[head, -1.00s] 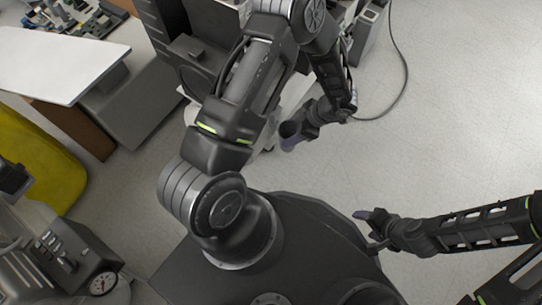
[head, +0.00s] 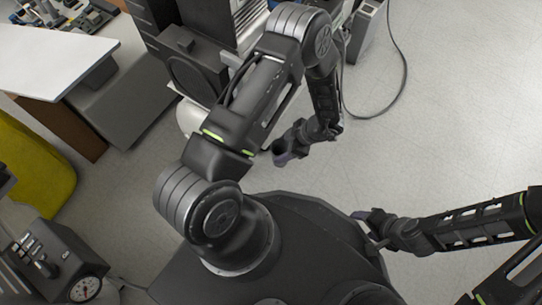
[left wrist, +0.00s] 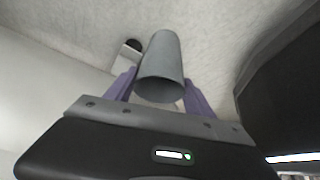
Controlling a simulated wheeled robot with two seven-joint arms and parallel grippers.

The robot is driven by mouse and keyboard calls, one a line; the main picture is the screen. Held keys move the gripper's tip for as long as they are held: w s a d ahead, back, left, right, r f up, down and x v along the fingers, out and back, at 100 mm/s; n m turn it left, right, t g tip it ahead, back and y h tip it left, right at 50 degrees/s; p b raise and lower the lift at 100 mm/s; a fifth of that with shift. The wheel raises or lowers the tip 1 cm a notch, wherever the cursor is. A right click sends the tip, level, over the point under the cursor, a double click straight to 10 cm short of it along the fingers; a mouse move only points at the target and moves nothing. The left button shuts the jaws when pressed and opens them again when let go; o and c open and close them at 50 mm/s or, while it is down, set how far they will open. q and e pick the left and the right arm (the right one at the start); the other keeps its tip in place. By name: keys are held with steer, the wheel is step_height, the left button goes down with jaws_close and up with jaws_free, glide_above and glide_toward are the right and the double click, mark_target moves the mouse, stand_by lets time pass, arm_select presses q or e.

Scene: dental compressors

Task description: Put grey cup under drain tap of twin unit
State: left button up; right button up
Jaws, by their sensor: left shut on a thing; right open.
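The grey cup (left wrist: 163,65) is a plain cylinder between the purple fingers of my left gripper (left wrist: 160,95) in the left wrist view. The fingers are shut on it, one at each side, with its open end towards the camera. In the head view my left gripper (head: 284,155) holds it above the floor, in front of a machine with a white tank (head: 190,117), partly hidden by my arm. I cannot tell whether this is the twin unit, and I cannot make out a drain tap. My right gripper (head: 367,220) is open and empty beside my base.
A dark cabinet (head: 195,75) stands behind my left arm. A white-topped table (head: 50,60) and a yellow object (head: 35,165) are at left; a gauge unit (head: 60,265) is at lower left. A cable (head: 400,75) lies on the floor. The floor at right is clear.

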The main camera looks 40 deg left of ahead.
arm_select(q)
step_height(320, 180, down, 4)
steer(key=shift+f+b, duration=0.1)
steer(key=shift+b, duration=0.5)
steer(key=a+b, duration=0.1)
steer(key=s+a+b, duration=0.1)
steer(key=a+f, duration=0.1)
steer(key=shift+s+a+b, duration=0.25)
steer(key=shift+a+b, duration=0.1)
steer(key=shift+b, duration=0.05)
steer(key=shift+f, duration=0.1)
